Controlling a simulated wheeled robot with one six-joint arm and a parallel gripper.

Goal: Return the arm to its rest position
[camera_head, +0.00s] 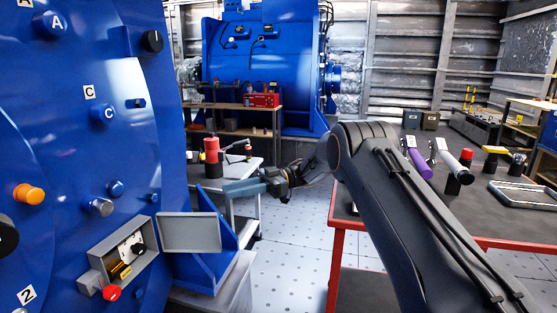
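My arm rises from the lower right to a dark elbow at the middle of the picture, then reaches away to the left. My gripper (243,188) is at its end, seen from the side, pointing left toward the blue motor housing (60,130). It is in free space, apart from the housing and right of the open terminal box (125,262). The fingers overlap in this view, so I cannot tell whether they are open or shut. I see no separate object clearly held in it.
A red-framed workbench (345,228) at right carries a purple cylinder (418,163), a white cylinder with a red cap (455,167) and a tray (525,193). A small table (228,170) with a red-topped item (211,150) stands behind my gripper. Floor (290,260) between is clear.

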